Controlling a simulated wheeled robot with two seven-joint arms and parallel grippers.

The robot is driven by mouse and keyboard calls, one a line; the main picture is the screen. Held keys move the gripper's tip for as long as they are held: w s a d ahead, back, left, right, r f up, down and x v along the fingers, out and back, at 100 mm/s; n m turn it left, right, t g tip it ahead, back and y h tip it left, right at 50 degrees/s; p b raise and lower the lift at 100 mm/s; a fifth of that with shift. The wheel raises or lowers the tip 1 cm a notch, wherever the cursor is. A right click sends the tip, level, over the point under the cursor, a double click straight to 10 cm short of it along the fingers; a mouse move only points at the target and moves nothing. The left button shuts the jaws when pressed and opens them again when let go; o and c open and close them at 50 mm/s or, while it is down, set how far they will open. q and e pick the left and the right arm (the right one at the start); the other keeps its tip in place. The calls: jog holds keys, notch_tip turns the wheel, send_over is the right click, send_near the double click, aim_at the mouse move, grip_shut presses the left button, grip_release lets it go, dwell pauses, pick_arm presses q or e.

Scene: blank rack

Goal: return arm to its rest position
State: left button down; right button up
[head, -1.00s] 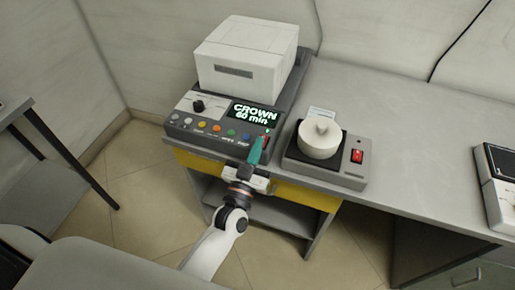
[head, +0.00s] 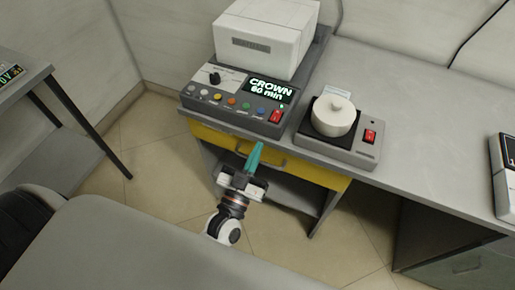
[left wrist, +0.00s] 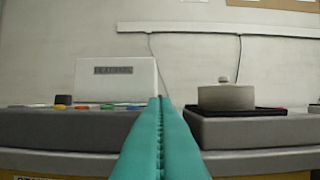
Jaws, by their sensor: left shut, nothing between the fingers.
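My left gripper (head: 256,157) has teal fingers that are shut with nothing between them. In the head view it is in front of the bench, by the yellow drawer front and apart from the machine. In the left wrist view its fingers (left wrist: 162,140) point forward, between the machine and the hot plate. The machine's control panel (head: 228,112) shows "CROWN 60 min" on its lit display (head: 270,90), with coloured buttons and a red switch (head: 276,116). My right gripper is not in view.
A white box unit (head: 262,42) stands on the machine. A hot plate (head: 312,143) with a lidded white pot (head: 334,115) and a red switch sits to its right. A grey side table (head: 20,75) stands at left.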

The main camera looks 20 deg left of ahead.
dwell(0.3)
pick_arm(q)
jog(key=s+f+m+g+h, duration=0.1)
jog(key=s+f+g, duration=0.2)
jog(key=f, duration=0.8)
jog(key=s+f+m+g, duration=0.1)
jog(key=s+f+g, duration=0.25)
jog(key=f, duration=0.65)
jog(key=s+f+g+h, duration=0.15)
jog(key=f+g, duration=0.25)
jog(key=f, duration=0.7)
jog(key=s+a+f+g+y, duration=0.1)
jog(key=s+a+f+g, duration=0.1)
jog(key=s+f, duration=0.3)
jog(key=s+a+f+g+y, duration=0.1)
jog(key=s+a+f+g, duration=0.2)
jog(key=s, duration=0.9)
jog(key=s+a+f+g+y, duration=0.1)
jog(key=s+a+f+g, duration=0.2)
jog(key=s+f, duration=0.6)
jog(key=shift+f+g, duration=0.25)
jog(key=shift+g, duration=0.7)
